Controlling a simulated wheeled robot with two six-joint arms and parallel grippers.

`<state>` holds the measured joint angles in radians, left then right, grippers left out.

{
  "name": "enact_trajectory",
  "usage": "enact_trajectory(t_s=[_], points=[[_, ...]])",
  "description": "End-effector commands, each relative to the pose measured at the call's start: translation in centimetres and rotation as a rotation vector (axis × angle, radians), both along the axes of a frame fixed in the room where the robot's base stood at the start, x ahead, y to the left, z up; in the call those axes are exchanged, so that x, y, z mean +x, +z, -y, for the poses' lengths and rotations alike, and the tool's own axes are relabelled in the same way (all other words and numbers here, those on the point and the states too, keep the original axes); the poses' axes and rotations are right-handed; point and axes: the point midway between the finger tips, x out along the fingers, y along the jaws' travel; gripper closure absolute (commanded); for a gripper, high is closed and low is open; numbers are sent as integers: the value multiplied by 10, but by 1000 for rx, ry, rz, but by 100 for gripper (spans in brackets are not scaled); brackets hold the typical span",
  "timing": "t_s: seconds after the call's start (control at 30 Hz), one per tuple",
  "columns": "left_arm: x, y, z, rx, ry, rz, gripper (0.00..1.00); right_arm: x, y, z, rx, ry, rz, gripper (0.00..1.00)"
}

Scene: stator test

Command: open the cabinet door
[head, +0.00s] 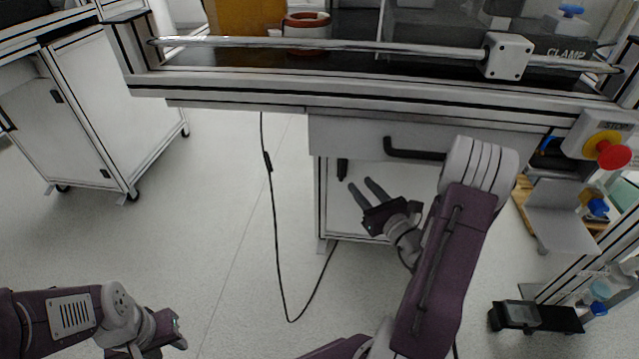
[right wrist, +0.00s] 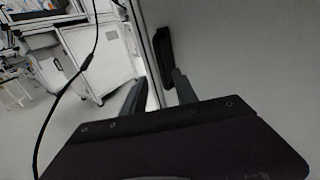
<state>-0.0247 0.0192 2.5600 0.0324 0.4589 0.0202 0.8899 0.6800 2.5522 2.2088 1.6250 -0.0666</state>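The cabinet door (head: 338,205) is a pale panel under the bench, below a drawer. It looks shut, though my right arm hides much of it. Its small black upright handle (head: 342,168) is near the door's upper left; it also shows in the right wrist view (right wrist: 164,46). My right gripper (head: 361,184) is open and empty just below and right of the handle in the head view. In the right wrist view its fingers (right wrist: 158,92) are apart, with the handle just beyond the right finger. My left gripper (head: 182,335) is low at the left, its fingers mostly hidden.
A drawer with a black bar handle (head: 413,150) is above the door. A metal rail (head: 320,44) crosses the bench front, and a red stop button (head: 613,153) is at its right. A black cable (head: 275,215) hangs to the floor. Clear floor (head: 200,220) is at left.

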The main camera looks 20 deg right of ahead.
Motion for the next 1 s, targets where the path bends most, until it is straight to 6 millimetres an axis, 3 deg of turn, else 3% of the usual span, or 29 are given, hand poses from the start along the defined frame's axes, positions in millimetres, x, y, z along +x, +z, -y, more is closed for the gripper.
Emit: enact_trajectory(t_s=[0.17, 0.6, 0.93, 0.97, 1.0], points=[[0, -2, 0, 0, 0, 1, 64, 4, 1, 1, -2, -4, 2, 65], [0, -39, 0, 0, 0, 0, 64, 83, -1, -3, -2, 0, 3, 65], [0, -40, 0, 0, 0, 0, 64, 91, 2, -3, 0, -3, 0, 65], [0, -40, 0, 0, 0, 0, 64, 91, 2, -3, 0, -2, 0, 68], [0, -40, 0, 0, 0, 0, 64, 91, 2, -3, 0, -2, 0, 79]])
